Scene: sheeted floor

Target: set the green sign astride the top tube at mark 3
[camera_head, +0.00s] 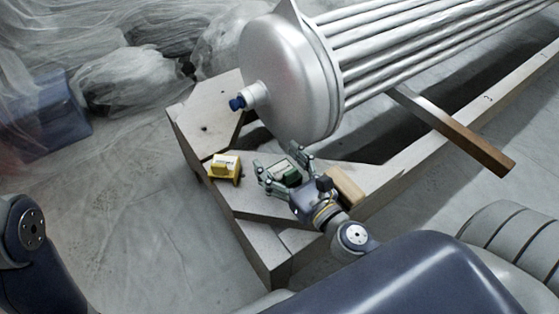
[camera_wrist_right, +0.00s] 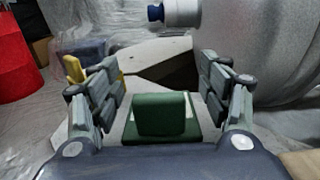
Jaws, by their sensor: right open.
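The green sign (camera_head: 284,172), with a pale face, sits on the wooden platform (camera_head: 255,203) below the round end of the metal tube bundle. My right gripper (camera_head: 279,164) is open, its fingers on either side of the sign. In the right wrist view the green sign (camera_wrist_right: 163,115) stands between the spread fingers, with a gap visible on each side. The top tube (camera_head: 365,14) runs toward the upper right from the silver drum (camera_head: 285,75). I cannot make out mark 3. My left gripper is out of view.
A yellow sign-like piece (camera_head: 225,167) stands left of my right gripper. A tan wooden block (camera_head: 346,186) lies just right of it. A wooden bar (camera_head: 465,140) juts out under the tubes. A blue nozzle (camera_head: 237,103) sticks out of the drum.

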